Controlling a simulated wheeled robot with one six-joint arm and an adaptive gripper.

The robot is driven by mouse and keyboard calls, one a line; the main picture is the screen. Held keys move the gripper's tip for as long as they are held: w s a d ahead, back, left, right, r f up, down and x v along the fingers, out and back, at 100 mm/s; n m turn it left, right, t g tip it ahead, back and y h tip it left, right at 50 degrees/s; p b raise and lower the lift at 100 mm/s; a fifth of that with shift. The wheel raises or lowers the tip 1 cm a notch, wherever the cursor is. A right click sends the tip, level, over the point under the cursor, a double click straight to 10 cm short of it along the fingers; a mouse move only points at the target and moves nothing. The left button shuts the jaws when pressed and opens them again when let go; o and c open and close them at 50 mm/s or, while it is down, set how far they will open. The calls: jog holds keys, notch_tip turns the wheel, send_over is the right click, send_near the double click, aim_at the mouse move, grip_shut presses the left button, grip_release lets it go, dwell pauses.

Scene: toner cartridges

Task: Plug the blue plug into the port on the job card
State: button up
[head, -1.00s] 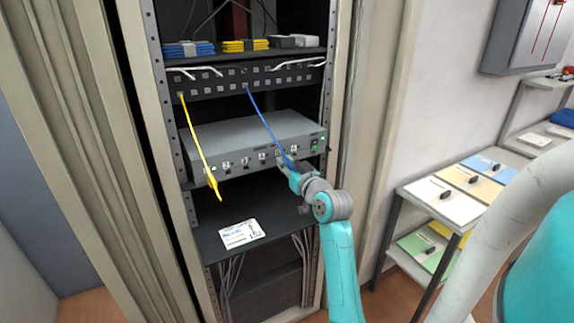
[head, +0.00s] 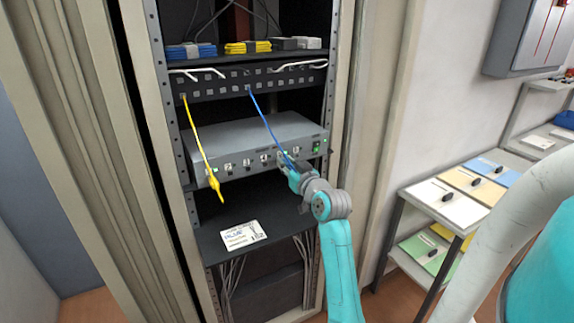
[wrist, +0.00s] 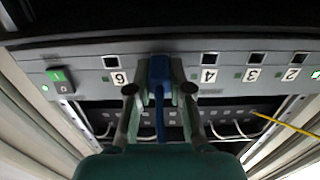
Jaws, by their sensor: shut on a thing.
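My gripper (head: 287,164) is shut on the blue plug (wrist: 159,72), whose blue cable (head: 263,122) runs up to the patch panel. In the wrist view my gripper (wrist: 160,92) holds the plug at the grey switch's front, between the labels 6 and 4. The plug and fingers cover the port there; I cannot tell whether the plug is seated in it. Uncovered ports show beside labels 4, 3 and 2. The job card (head: 243,236) lies on the shelf below the switch; BLUE seems readable, the rest is too small.
A yellow cable (head: 202,150) hangs from the patch panel (head: 215,88) in front of the switch's left end (head: 240,138). Rack posts stand on both sides. A side table (head: 437,203) with cards is at right.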

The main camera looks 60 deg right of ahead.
jog(key=o, duration=0.9)
jog(key=v, duration=1.2)
jog(key=s+a+f+y, duration=0.2)
jog(key=a+f, duration=0.8)
jog(key=a, duration=0.2)
jog(key=s+a+f+y, duration=0.1)
jog(key=a+f, duration=0.8)
jog(key=a, duration=0.3)
jog(key=s+a+f+n+y, duration=0.1)
jog(key=s+a+n+y, duration=0.2)
jog(key=s+a, duration=0.5)
jog(key=s+a+f+n+y, duration=0.1)
jog(key=s+a+n+y, duration=0.2)
jog(key=s+a, duration=0.6)
jog(key=s, duration=0.5)
jog(key=shift+y, duration=0.3)
